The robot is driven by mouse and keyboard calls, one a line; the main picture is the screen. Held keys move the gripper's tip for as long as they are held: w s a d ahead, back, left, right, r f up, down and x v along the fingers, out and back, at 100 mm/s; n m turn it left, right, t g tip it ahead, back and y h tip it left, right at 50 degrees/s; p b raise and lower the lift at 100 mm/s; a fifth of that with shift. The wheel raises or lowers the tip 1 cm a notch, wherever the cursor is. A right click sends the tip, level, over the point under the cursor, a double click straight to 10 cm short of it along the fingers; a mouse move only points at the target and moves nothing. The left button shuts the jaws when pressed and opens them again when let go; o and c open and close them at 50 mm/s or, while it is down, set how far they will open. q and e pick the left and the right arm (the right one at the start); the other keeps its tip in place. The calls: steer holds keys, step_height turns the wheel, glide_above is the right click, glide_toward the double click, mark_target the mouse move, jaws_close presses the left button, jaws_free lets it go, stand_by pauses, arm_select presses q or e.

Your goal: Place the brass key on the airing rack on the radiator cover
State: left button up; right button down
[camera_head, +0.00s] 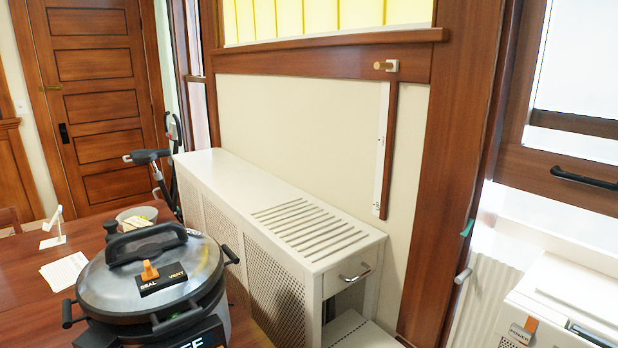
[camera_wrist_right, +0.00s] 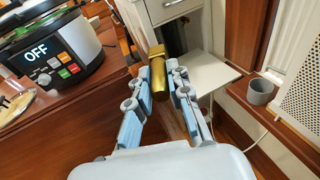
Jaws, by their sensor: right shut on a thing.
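The brass key (camera_wrist_right: 158,75) is a gold-coloured piece between the fingers of my right gripper (camera_wrist_right: 163,82), which is shut on it. Its far end points away from the wrist; its full shape is hard to tell. The radiator cover (camera_head: 222,178) is a long white cabinet with perforated sides, along the wall in the head view. A slatted section (camera_head: 312,229) lies at the near end of its top; I cannot tell whether this is the airing rack. The top looks empty. Neither gripper shows in the head view, and my left gripper is in no view.
A large pressure cooker (camera_head: 150,262) stands on the wooden table (camera_head: 25,262), left of the cover. A drawer with a metal handle (camera_head: 355,275) is in the cover's near end, above a low white shelf (camera_wrist_right: 212,76). A grey cup (camera_wrist_right: 260,91) sits on a ledge at right.

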steer(key=shift+s+a+r+m+t+h, duration=0.15)
steer(key=shift+s+r+m+h, duration=0.45)
steer(key=shift+s+h, duration=0.25)
steer(key=shift+s+a+r+m+t+h, duration=0.1)
steer(key=shift+s+a+r+m+h, duration=0.2)
steer(key=shift+s+m+h, duration=0.45)
steer(key=shift+s+a+r+m+t+h, duration=0.15)
steer(key=shift+s+r+m+h, duration=0.4)
steer(key=shift+s+h, duration=0.4)
steer(key=shift+w+d, duration=0.1)
steer(key=shift+d, duration=0.1)
